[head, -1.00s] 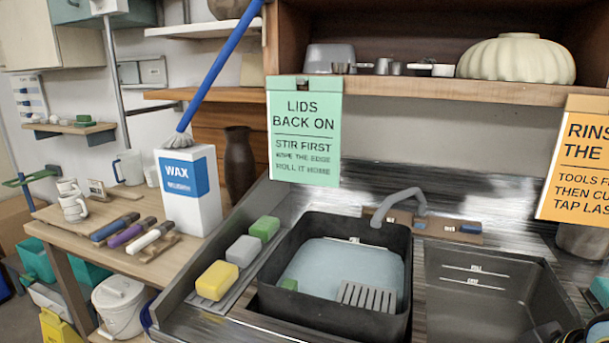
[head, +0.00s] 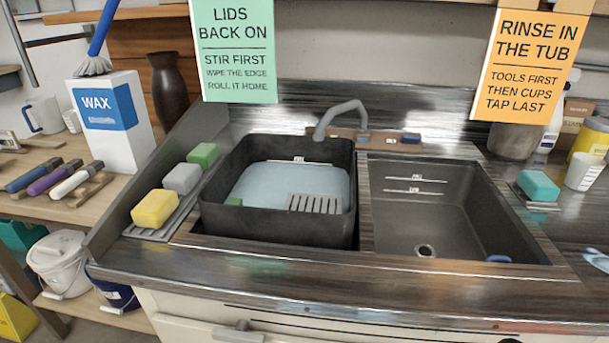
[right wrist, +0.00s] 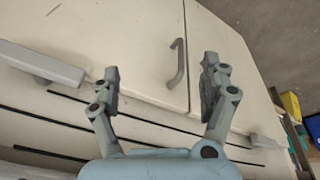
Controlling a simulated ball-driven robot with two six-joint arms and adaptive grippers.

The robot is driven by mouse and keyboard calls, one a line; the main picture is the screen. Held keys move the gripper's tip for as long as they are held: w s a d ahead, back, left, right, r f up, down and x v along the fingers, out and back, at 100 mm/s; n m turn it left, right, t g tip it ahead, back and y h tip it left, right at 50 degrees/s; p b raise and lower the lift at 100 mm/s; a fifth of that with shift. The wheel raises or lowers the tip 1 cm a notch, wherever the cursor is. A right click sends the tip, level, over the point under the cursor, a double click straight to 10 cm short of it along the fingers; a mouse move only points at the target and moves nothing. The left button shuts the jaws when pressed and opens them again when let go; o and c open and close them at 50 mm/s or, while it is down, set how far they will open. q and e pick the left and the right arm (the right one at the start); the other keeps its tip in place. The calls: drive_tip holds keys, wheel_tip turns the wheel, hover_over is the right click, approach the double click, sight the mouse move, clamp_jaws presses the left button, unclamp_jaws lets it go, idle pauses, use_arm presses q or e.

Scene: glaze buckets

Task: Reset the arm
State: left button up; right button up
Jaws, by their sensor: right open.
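My right gripper (right wrist: 160,85) shows in the right wrist view with its two fingers spread wide and nothing between them. It is in front of the cream cabinet doors (right wrist: 140,35), with a grey door handle (right wrist: 178,64) seen between the fingers. I cannot tell how far the fingers are from the door. In the head view neither gripper shows. My left gripper is in no view.
Sponges (head: 155,208) line the left edge. A wax box (head: 115,120) and a white bucket (head: 60,262) stand left. A teal sponge (head: 538,186) lies right.

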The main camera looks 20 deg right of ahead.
drive_tip(key=s+d+f+g+b, duration=0.1)
drive_tip(key=s+f+b, duration=0.25)
drive_tip(key=f, duration=0.75)
drive_tip(key=s+f+b, duration=0.2)
drive_tip(key=s+f, duration=0.3)
drive_tip(key=f, duration=0.6)
drive_tip(key=s+f+b, duration=0.4)
drive_tip(key=s+f, duration=0.8)
drive_tip(key=shift+s+d+f+g+b, duration=0.2)
drive_tip(key=shift+s+d+g+b, duration=0.15)
drive_tip(key=shift+g+b, duration=0.05)
